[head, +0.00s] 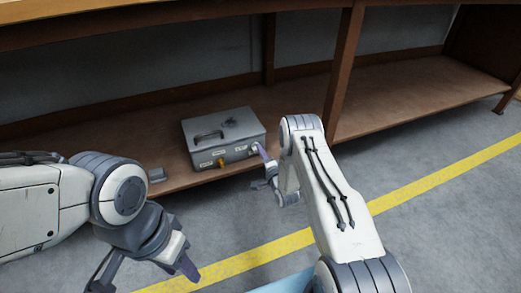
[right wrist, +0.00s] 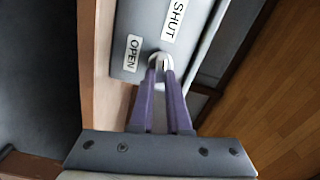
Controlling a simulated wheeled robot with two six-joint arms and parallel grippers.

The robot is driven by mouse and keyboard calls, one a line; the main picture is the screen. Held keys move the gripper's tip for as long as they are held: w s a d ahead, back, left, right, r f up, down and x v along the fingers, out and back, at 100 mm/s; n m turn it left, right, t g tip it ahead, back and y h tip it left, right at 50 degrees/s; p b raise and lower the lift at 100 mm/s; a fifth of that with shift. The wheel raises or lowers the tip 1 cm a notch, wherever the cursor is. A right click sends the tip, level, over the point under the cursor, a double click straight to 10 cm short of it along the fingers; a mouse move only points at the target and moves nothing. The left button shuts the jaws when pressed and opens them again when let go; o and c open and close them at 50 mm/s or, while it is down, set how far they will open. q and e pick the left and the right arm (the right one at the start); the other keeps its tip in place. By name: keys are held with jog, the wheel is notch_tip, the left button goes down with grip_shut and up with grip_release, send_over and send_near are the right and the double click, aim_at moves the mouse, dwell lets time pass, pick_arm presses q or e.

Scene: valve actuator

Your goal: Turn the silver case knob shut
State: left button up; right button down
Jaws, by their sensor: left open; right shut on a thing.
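The silver case (head: 212,153) sits on the lower shelf with its labelled front facing me. Its pale round knob (right wrist: 160,58) is at the right end of the front, between the labels OPEN (right wrist: 133,52) and SHUT (right wrist: 178,18). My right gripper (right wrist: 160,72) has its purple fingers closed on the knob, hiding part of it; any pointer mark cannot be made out. In the head view the right gripper (head: 262,150) reaches the case's right front corner. My left gripper (head: 146,272) is open and empty, low at the left, well apart from the case.
The case lid has a dark handle (head: 208,134). A wooden post (head: 343,75) stands to the right.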

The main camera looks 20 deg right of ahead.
jog(key=shift+s+f+m, duration=0.1)
jog(key=shift+f+m, duration=0.05)
jog(key=shift+m, duration=0.35)
jog(key=c, duration=0.9)
grip_release()
jog(key=shift+s+p, duration=0.1)
jog(key=shift+p, duration=0.2)
jog(key=s+p, duration=0.4)
jog(key=s, duration=0.6)
jog(key=shift+s+d+p, duration=0.15)
jog(key=shift+d+p, duration=0.05)
jog(key=shift+p, duration=0.15)
